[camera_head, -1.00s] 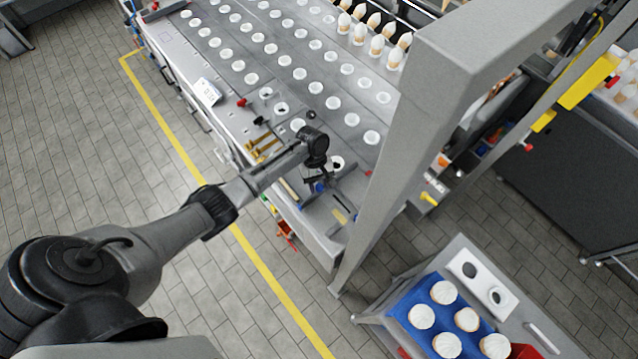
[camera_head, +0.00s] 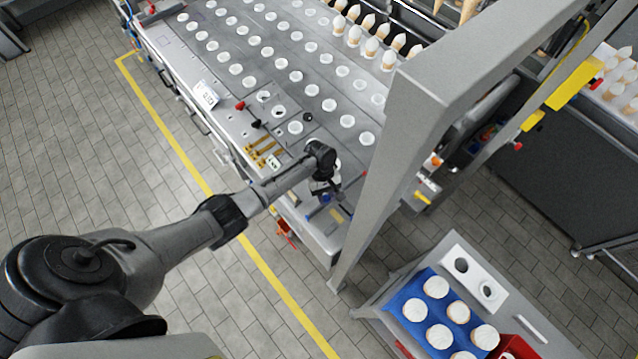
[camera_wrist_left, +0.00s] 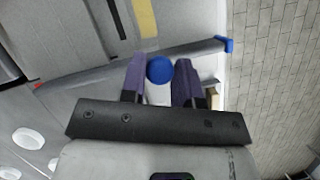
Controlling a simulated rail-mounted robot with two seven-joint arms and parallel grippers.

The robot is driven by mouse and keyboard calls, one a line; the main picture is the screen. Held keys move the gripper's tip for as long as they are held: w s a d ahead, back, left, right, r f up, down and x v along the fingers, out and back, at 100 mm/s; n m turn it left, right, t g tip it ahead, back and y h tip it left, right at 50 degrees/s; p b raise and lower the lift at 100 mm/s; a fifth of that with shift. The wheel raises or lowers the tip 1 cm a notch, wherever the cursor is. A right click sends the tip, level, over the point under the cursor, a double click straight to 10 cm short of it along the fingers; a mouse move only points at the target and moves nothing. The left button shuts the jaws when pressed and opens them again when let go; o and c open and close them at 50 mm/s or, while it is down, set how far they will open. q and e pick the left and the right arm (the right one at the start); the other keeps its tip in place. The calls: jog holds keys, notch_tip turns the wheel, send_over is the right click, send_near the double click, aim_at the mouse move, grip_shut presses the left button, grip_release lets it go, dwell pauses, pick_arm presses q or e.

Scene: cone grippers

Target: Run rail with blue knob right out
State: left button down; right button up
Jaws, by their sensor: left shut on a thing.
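My left gripper (camera_head: 326,190) is at the near right corner of the machine's white table. In the left wrist view its two purple fingers (camera_wrist_left: 160,80) stand on either side of a round blue knob (camera_wrist_left: 159,69) on a pale stem, shut on it. A grey rail (camera_wrist_left: 85,76) runs across behind the fingers, with a blue end piece (camera_wrist_left: 230,45) at right and a small red tip at left. Whether the knob's stem joins this rail is hidden by the fingers. In the head view the wrist covers most of the knob. My right gripper is not in view.
The machine table (camera_head: 225,105) carries rows of round white cups, with filled cones (camera_head: 372,47) behind. A grey upright post (camera_head: 400,150) stands close right of the gripper. A cart with a blue tray (camera_head: 405,300) is at lower right. Tiled floor lies open at left.

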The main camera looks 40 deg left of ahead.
pick_arm(q)
jog(key=shift+d, duration=0.45)
jog(key=c, duration=0.9)
grip_release()
jog(key=shift+a, duration=0.1)
jog(key=shift+v, duration=6.9)
